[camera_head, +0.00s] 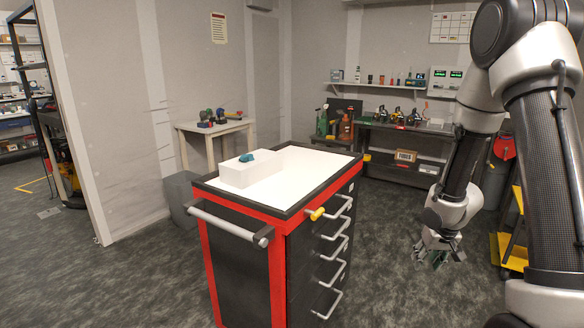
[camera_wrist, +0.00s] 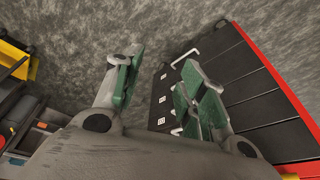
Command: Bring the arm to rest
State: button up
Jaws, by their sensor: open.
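My gripper (camera_head: 440,252) hangs low over the floor at the right in the head view, with my arm coming down from the upper right. In the wrist view my gripper (camera_wrist: 160,85) shows its green-padded fingers spread wide apart, with nothing between them but a view of the floor and a cabinet side. My gripper is to the right of the red and black tool cabinet (camera_head: 245,262), apart from it in the head view. The cabinet's drawer side also shows in the wrist view (camera_wrist: 240,75).
A white block (camera_head: 240,177) with a small teal item (camera_head: 258,155) on top stands on the cabinet. A workbench (camera_head: 385,172) is at the back wall, a small table (camera_head: 215,128) at the back left. A yellow cart (camera_head: 511,252) is at the right. Grey floor lies open between.

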jog(key=s+d+r+g+h, duration=0.2)
jog(key=s+d+r+g, duration=0.1)
jog(key=s+r, duration=1)
jog(key=s+a+r+t+y, duration=0.1)
jog(key=s+a+r+t, duration=0.1)
jog(key=s+r, duration=0.4)
jog(key=s+a+r+t, duration=0.2)
jog(key=s+a+r, duration=0.2)
jog(key=r, duration=0.6)
jog(key=shift+s+a+n+y, duration=0.3)
jog(key=shift+s+n+y, duration=0.1)
jog(key=shift+s, duration=0.7)
jog(key=shift+c, duration=0.6)
jog(key=shift+d, duration=0.1)
